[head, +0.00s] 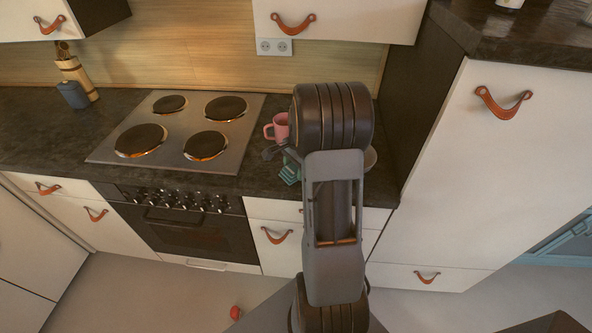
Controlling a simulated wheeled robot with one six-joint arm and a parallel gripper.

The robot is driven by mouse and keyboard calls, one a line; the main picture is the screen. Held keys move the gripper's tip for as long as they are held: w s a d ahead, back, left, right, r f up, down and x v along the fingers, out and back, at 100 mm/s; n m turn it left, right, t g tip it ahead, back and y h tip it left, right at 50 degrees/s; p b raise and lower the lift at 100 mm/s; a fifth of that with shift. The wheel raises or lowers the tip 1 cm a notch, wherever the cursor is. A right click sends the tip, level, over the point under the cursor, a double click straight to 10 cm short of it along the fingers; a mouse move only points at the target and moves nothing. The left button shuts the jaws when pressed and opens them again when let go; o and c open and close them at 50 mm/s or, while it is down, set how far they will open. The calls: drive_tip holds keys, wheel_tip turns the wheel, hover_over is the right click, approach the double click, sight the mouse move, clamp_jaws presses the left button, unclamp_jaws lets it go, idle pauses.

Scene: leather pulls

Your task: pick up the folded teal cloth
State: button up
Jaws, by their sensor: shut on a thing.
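The folded teal cloth (290,172) shows as a small patch on the dark counter just right of the stove, at the left edge of my arm. My gripper (285,160) is at the cloth, mostly hidden behind my arm. It is shut on the cloth. Only part of the cloth shows. I cannot tell whether it is lifted off the counter.
A pink mug (278,127) stands just behind the cloth, close to my gripper. A pale dish (370,158) partly shows right of my arm. The stove (180,130) with its hot plates is to the left. A tall cabinet (470,180) stands at the right.

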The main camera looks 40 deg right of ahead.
sight(295, 167)
drive_tip(key=shift+r, duration=0.4)
wheel_tip(295, 167, up, 2)
drive_tip(key=shift+r, duration=0.15)
drive_tip(key=s+a+r, duration=0.2)
drive_tip(key=s+r, duration=0.1)
drive_tip(key=s, duration=0.1)
drive_tip(key=s+a+r+b, duration=0.1)
drive_tip(key=s+a+r, duration=0.1)
drive_tip(key=s+r, duration=0.1)
drive_tip(key=s+a+r+b, duration=0.1)
drive_tip(key=s+a+r, duration=0.1)
drive_tip(key=s+r, duration=0.2)
drive_tip(key=shift+s+a, duration=0.1)
drive_tip(key=shift+s, duration=0.7)
